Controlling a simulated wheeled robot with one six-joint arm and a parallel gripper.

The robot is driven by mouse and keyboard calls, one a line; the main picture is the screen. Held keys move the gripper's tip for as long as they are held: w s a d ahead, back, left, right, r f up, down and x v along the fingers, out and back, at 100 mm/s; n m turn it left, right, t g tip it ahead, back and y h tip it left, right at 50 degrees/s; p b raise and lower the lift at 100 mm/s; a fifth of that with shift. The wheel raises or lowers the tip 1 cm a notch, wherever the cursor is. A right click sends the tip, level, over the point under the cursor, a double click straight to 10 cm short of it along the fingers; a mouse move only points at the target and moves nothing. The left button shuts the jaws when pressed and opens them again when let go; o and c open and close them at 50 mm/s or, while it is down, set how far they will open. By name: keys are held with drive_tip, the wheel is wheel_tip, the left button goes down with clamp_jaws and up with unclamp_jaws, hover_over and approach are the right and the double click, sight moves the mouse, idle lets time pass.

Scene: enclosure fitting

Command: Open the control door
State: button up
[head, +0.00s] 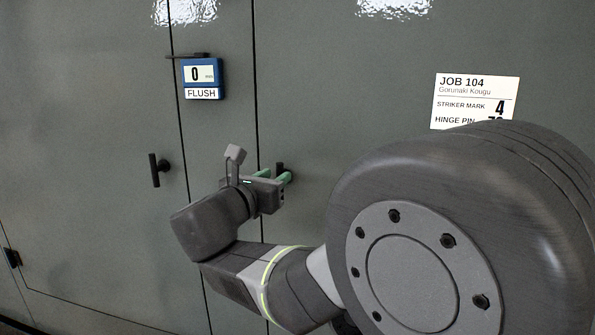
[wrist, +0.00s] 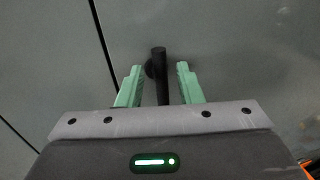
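A grey cabinet front with several door seams fills the head view. My gripper (head: 285,178) is at a black handle (head: 280,167) just right of the middle seam. In the wrist view, the green fingers of my gripper (wrist: 159,70) are open, one on each side of the black handle (wrist: 160,75). A gap shows between the handle and each finger. The door panel (head: 330,90) with this handle looks flush with its neighbour. No label in view names the control door. The handle's lower part is hidden by my gripper.
A second black handle (head: 155,170) is on the panel to the left. A blue gauge (head: 203,78) reading 0, marked FLUSH, sits between two seams. A white JOB 104 card (head: 475,90) is on the right, partly hidden by my arm. A black hinge-like part (head: 12,257) is at lower left.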

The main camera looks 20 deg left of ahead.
sight(278, 174)
drive_tip(key=shift+w+d, duration=0.2)
drive_tip(key=shift+w, duration=1.45)
clamp_jaws()
